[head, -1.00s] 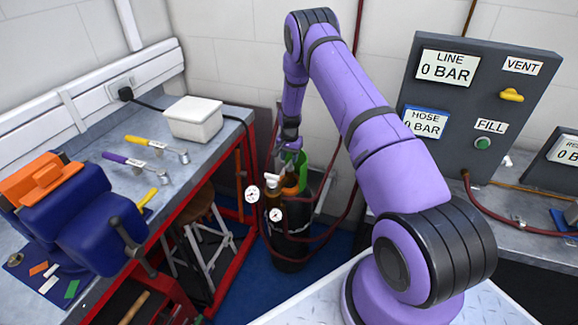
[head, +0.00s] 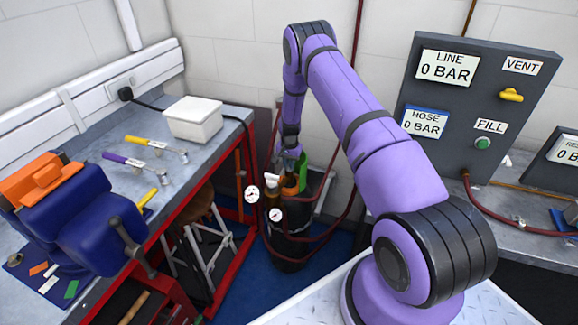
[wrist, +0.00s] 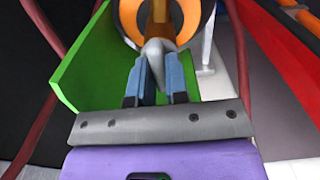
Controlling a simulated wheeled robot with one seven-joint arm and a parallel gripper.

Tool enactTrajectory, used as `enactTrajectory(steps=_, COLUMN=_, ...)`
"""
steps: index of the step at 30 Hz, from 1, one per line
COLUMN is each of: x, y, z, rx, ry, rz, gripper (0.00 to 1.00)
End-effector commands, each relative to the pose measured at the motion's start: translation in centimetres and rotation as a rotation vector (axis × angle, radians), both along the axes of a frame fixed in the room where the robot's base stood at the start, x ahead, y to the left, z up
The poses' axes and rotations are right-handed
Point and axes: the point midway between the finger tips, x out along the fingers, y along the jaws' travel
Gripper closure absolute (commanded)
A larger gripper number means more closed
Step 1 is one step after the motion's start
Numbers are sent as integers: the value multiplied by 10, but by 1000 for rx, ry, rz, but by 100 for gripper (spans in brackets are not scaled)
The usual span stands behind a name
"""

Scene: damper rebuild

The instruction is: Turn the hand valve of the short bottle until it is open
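My gripper (head: 289,160) points down over the bottle group by the wall; it also shows in the wrist view (wrist: 160,72). Its two blue-grey fingers stand close together on either side of a grey tapered valve handle (wrist: 154,52). I cannot tell whether they touch it. Behind the handle are a tan-brown valve body (wrist: 166,12) and an orange ring (wrist: 199,14). In the head view an orange bottle part (head: 290,187) shows just below the gripper. The bottles are partly hidden, so their heights are hard to compare.
A green angled plate (wrist: 95,75) is close left of the fingers. Two round gauges (head: 252,194) (head: 275,215) and dark red hoses (head: 322,236) surround the bottles. A red-framed bench (head: 215,150) stands left; a grey panel (head: 465,120) reading 0 BAR stands right.

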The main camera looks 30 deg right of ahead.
Motion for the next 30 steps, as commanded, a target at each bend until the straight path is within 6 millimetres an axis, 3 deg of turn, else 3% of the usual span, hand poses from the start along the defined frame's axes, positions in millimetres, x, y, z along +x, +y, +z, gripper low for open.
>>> enactTrajectory(steps=4, x=0, y=0, z=0, rx=1, ry=0, rz=61, gripper=100)
enactTrajectory(steps=12, x=0, y=0, z=0, rx=1, ry=-1, rz=369, gripper=100)
enactTrajectory(steps=24, x=0, y=1, z=0, rx=1, ry=0, rz=430, gripper=100)
enactTrajectory(steps=30, x=0, y=0, z=0, rx=1, ry=0, rz=670, gripper=100)
